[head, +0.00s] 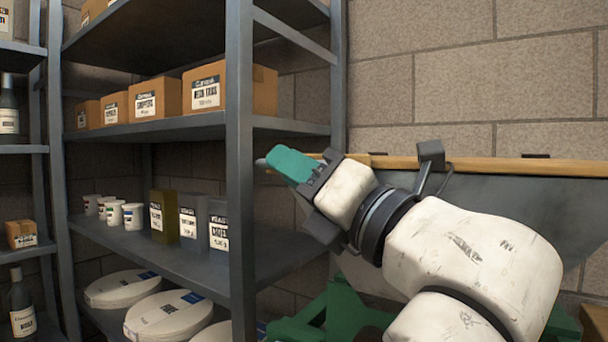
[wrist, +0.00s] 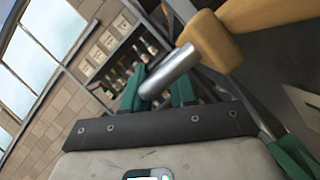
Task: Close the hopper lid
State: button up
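The hopper is a grey metal body (head: 470,200) with a wooden edge (head: 480,166) along its top, at the right in the head view. In the wrist view a round metal bar (wrist: 168,72) comes out of a wooden end piece (wrist: 212,40). My gripper (wrist: 157,92) has teal fingers that stand apart. The bar crosses diagonally in front of them and hides part of them. In the head view my gripper (head: 288,164) is at the left end of the wooden edge, with a grey bar tip showing just beyond it. Contact is not clear.
A metal shelf rack (head: 240,150) stands close on the left, with cardboard boxes (head: 222,88), white cups and round tubs (head: 168,315). A green frame (head: 330,315) is below my arm. A block wall (head: 460,70) is behind.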

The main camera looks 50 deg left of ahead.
jog(key=v, duration=1)
jog(key=shift+d+f+p, duration=0.2)
jog(key=shift+d+p, duration=0.1)
